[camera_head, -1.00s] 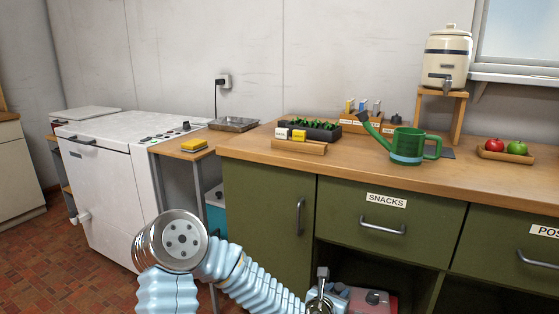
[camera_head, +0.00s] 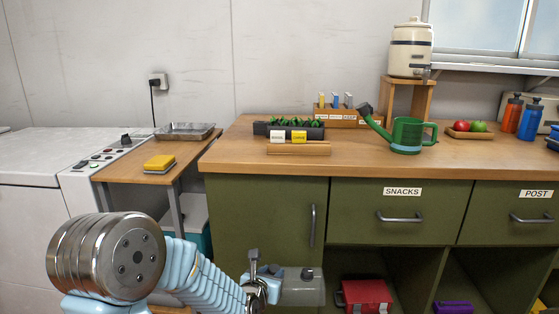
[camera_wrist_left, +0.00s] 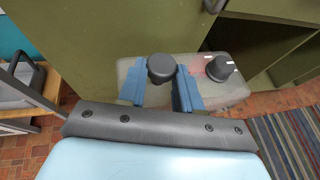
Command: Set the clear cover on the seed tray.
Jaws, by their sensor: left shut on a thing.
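The seed tray (camera_head: 262,129) is dark with green seedlings and sits at the back left of the wooden counter. The clear cover (camera_head: 306,290) is a see-through box low in front of the green cabinet, well below the counter top. My left gripper (camera_head: 264,284) is shut on the cover's dark knob. In the left wrist view the two blue fingers (camera_wrist_left: 161,92) flank this knob (camera_wrist_left: 160,68), with the pale cover (camera_wrist_left: 233,91) beneath and a second dark cap on its right. My right gripper is not in view.
A wooden rack with labelled cards (camera_head: 298,149) stands directly in front of the tray. A labelled wooden holder (camera_head: 343,117) is behind it, and a green watering can (camera_head: 407,135) is to the right. The front counter edge (camera_head: 300,171) lies above the cover.

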